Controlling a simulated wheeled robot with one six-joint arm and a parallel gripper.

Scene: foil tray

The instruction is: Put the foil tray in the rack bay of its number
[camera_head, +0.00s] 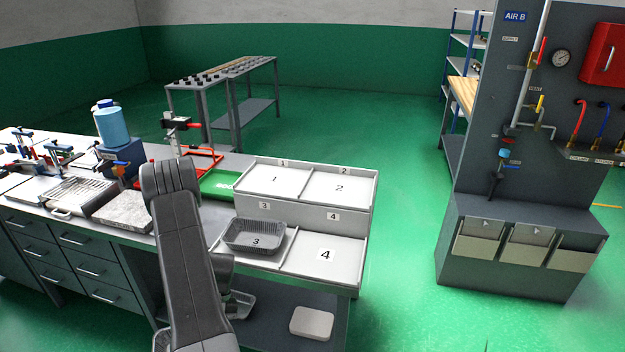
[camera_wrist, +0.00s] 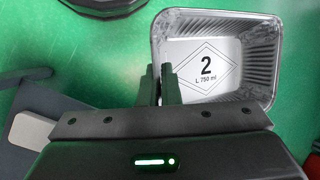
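The foil tray (camera_wrist: 255,50) is silver and rectangular, with a 2 printed on its floor, and looks empty. My gripper (camera_wrist: 165,72) is shut on its left wall in the wrist view, one finger on each side. In the head view part of a silver tray (camera_head: 241,304) shows beside my arm, below the rack; my arm hides the rest. The pale rack (camera_head: 335,215) has four numbered bays. Upper bays 1 (camera_head: 274,180) and 2 (camera_head: 339,189) and lower bay 4 (camera_head: 325,255) are empty. A dark tray (camera_head: 253,235) sits in bay 3.
A white flat block (camera_head: 312,322) lies on the low shelf under the rack. A green tray (camera_head: 218,184) and a red frame stand left of the rack. The bench (camera_head: 130,232) holds tools and a blue bottle (camera_head: 111,125). Open green floor lies right of the rack, before the air panel.

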